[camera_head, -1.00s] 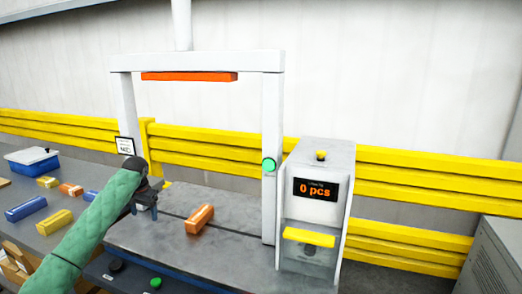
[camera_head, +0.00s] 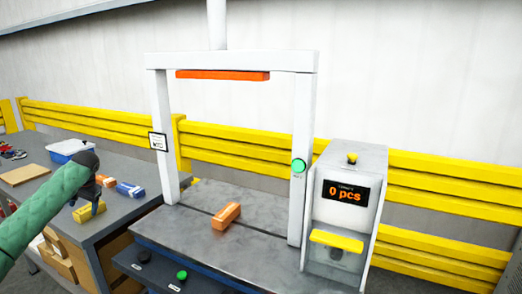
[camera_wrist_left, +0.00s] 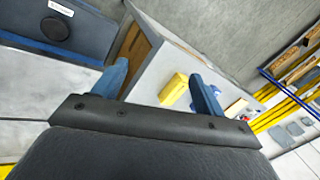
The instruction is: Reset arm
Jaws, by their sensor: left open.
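My left gripper (camera_head: 92,207) is open at the left of the head view, at the end of my green-sleeved arm. It is over the side table near a yellow box (camera_head: 88,211). In the left wrist view its two blue fingers (camera_wrist_left: 160,85) are spread apart with nothing between them in their grip. The yellow box also shows in the wrist view (camera_wrist_left: 174,89), beyond the fingers. An orange box (camera_head: 226,216) lies on the grey machine table (camera_head: 190,230), away from the gripper. My right gripper is not in view.
A white gate frame (camera_head: 304,150) stands over the machine table. A counter unit (camera_head: 345,205) reading "0 pcs" stands to its right. The side table holds a blue-and-white bin (camera_head: 70,150), a blue box (camera_head: 130,190) and a tan board (camera_head: 24,174). Yellow rails (camera_head: 80,123) run behind.

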